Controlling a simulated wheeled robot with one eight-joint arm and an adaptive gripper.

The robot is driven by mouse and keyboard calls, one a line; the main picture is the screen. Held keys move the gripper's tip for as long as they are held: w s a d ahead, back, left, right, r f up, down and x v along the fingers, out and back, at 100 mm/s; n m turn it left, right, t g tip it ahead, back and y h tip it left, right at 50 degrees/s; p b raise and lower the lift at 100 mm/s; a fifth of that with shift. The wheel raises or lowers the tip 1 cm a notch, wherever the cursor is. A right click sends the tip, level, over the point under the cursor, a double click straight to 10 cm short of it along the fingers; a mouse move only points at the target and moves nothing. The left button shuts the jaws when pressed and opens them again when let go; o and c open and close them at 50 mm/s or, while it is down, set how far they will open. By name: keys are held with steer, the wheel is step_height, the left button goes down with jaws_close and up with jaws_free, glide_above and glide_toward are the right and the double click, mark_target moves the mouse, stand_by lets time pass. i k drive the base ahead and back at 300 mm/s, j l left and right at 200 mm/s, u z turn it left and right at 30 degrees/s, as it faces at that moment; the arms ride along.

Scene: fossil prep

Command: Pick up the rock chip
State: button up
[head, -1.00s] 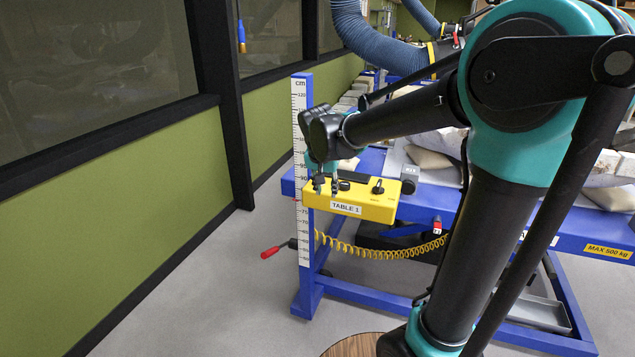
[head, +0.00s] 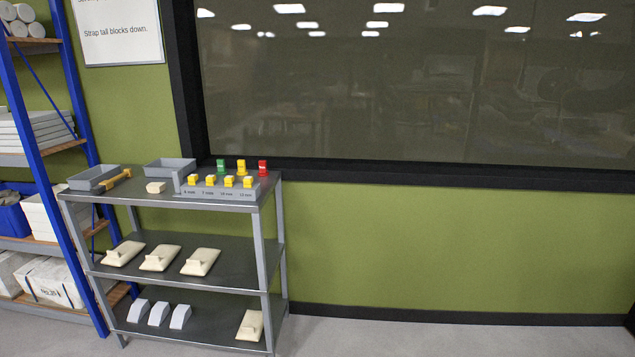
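A small beige lump that looks like the rock chip (head: 155,188) lies on the top shelf of a grey metal shelf unit (head: 140,202), left of centre in the head view. It sits apart from the things around it, between a yellow-handled tool and a grey holder. It is small in the picture, so its exact shape is hard to tell. My gripper and arm are not in view.
On the same top are two grey trays (head: 94,178) (head: 169,168), a yellow-handled tool (head: 116,180), a grey holder (head: 217,192) with yellow pieces, and green, yellow and red pieces behind. A blue rack (head: 70,120) stands left; floor at right is clear.

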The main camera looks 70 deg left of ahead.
mark_target(153, 188)
steer(key=u, duration=2)
steer(key=i+u, duration=0.15)
steer(key=u, duration=0.25)
steer(key=i+u, duration=0.1)
steer(key=u, duration=0.25)
steer(key=i+u, duration=0.15)
steer(key=u, duration=0.25)
steer(key=i+l+u, duration=0.1)
steer(key=u, duration=0.25)
steer(key=i+l, duration=0.2)
